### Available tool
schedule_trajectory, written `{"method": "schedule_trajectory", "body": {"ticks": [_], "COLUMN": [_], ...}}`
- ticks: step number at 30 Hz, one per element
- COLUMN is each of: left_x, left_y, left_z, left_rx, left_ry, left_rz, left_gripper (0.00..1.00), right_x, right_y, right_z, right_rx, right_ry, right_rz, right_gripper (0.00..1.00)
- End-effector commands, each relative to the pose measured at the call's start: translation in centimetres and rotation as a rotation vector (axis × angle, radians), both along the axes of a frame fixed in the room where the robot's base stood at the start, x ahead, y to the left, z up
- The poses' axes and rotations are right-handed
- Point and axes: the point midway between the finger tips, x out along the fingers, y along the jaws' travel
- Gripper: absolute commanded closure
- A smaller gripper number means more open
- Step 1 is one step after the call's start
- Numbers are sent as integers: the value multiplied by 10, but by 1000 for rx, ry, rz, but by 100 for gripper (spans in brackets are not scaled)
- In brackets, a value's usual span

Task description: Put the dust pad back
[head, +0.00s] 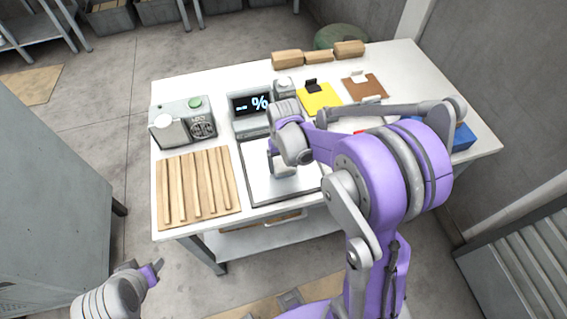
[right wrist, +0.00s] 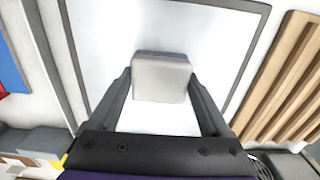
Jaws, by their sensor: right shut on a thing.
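A pale grey block-shaped pad (right wrist: 162,80), which I take for the dust pad, sits between the fingers of my right gripper (right wrist: 160,72). The gripper is shut on it. In the head view the right gripper (head: 276,160) points down over the dark-framed white panel (head: 256,190) at the table's front middle, and my arm partly hides the pad. I cannot tell whether the pad touches the panel. My left gripper (head: 152,271) is at the lower left, off the table; its fingers are too small to read.
A slatted wooden rack (head: 196,188) lies left of the panel. Yellow (head: 318,97) and brown (head: 364,88) pads lie at the back. A blue item (head: 463,137) is at right, partly behind my arm.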

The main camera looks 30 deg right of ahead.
Motion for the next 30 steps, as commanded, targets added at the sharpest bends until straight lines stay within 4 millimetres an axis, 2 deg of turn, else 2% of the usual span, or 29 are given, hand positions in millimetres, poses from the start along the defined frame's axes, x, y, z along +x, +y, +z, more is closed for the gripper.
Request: {"method": "schedule_trajectory", "body": {"ticks": [1,2,4,11,16,30], "left_x": [-1,-1,-1,-1,2,7], "left_y": [0,0,0,0,0,0], "left_z": [-3,-2,-2,-1,4,16], "left_rx": [0,0,0,0,0,0], "left_ry": [3,2,1,1,-3,-13], "left_rz": [0,0,0,0,0,0], "left_gripper": [50,50,50,50,50,50], "right_x": [-1,0,0,0,0,0], "right_y": [0,0,0,0,0,0], "right_z": [-3,-2,-2,-1,12,105], "right_rx": [0,0,0,0,0,0], "right_ry": [1,1,1,0,0,0], "right_rz": [0,0,0,0,0,-1], "right_gripper": [63,13,0,0,0,0]}}
